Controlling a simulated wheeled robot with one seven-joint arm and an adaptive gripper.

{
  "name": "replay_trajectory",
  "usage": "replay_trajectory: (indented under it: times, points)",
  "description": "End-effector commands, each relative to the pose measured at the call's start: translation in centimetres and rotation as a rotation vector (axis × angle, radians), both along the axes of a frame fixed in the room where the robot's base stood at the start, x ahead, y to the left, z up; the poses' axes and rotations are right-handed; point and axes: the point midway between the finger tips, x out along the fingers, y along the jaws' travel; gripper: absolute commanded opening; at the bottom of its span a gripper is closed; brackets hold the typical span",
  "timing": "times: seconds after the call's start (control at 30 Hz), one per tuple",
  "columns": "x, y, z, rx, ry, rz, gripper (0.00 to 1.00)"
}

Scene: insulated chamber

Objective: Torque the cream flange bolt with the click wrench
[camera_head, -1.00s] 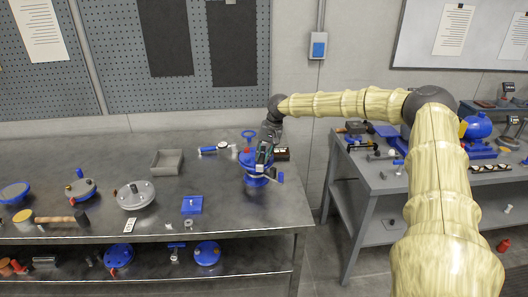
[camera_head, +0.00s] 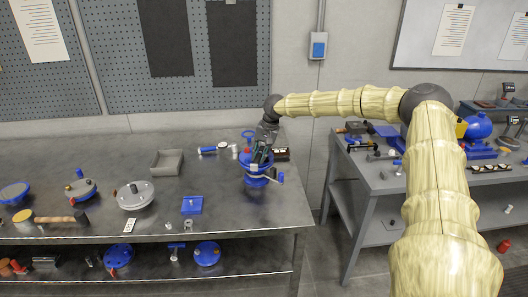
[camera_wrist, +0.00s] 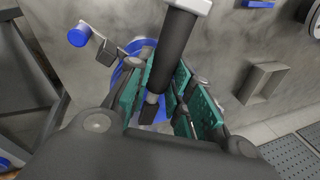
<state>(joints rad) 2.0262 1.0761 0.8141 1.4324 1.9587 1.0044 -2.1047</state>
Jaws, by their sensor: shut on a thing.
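My gripper (camera_head: 260,160) is over the blue flanged fixture (camera_head: 256,180) near the right end of the left bench. In the wrist view, its green-padded fingers (camera_wrist: 165,95) are closed around a dark bar with a pale end (camera_wrist: 174,45), which looks like the click wrench. The bar's lower end reaches down in front of the blue fixture (camera_wrist: 138,62); I cannot tell whether it sits on a bolt. The fixture's side arm ends in a blue knob (camera_wrist: 78,37). The cream flange bolt cannot be made out; the gripper and bar cover part of the fixture.
A grey open tray (camera_head: 167,162) stands to the left, with a blue-handled gauge (camera_head: 214,149) between. A blue block (camera_head: 192,204) lies nearer the front edge. A grey lidded pot (camera_head: 135,197) and a hammer (camera_head: 62,218) are further left. A second bench (camera_head: 385,180) stands at right.

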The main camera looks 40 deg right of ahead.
Motion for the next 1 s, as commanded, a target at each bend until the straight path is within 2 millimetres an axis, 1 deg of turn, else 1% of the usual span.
replay_trajectory:
  times: [0.03,0.27,1.0]
  points:
    - [0.34,-0.24,0.32,-0.004,-0.01,-0.008,0.0]
    - [0.53,-0.07,0.31,-0.004,-0.01,-0.035,0.0]
    - [0.34,-0.25,0.28,-0.004,-0.008,-0.017,0.0]
